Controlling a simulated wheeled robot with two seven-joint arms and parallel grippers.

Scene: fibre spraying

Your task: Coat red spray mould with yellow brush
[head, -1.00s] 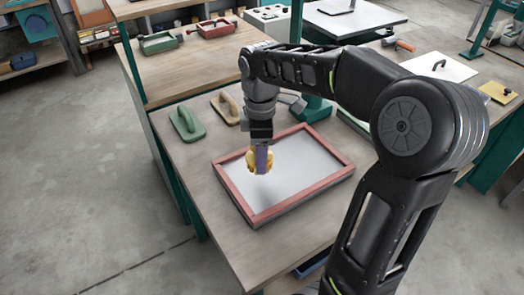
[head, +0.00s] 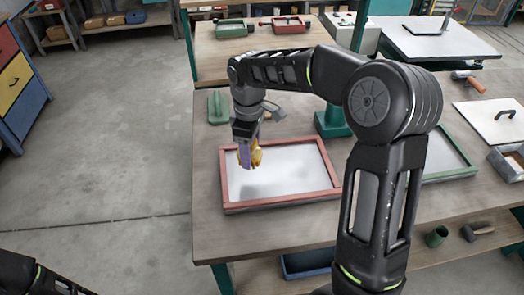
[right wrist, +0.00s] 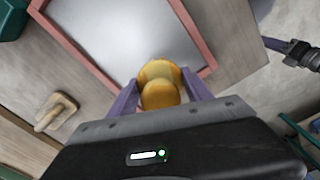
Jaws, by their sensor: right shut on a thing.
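The red spray mould (head: 285,197) is a red frame around a grey-white panel, lying on the wooden bench. It also shows in the right wrist view (right wrist: 98,71). My right gripper (head: 246,158) is over the left part of the panel. It is shut on the yellow brush (head: 256,154), which sits between the purple fingers in the right wrist view (right wrist: 160,84). I cannot tell whether the brush touches the panel.
A beige trowel (right wrist: 56,110) shows in the right wrist view. A green-framed mould (head: 462,170) lies to the right, partly behind my arm. A green cup (head: 436,236) and a mallet (head: 478,232) are at the front right.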

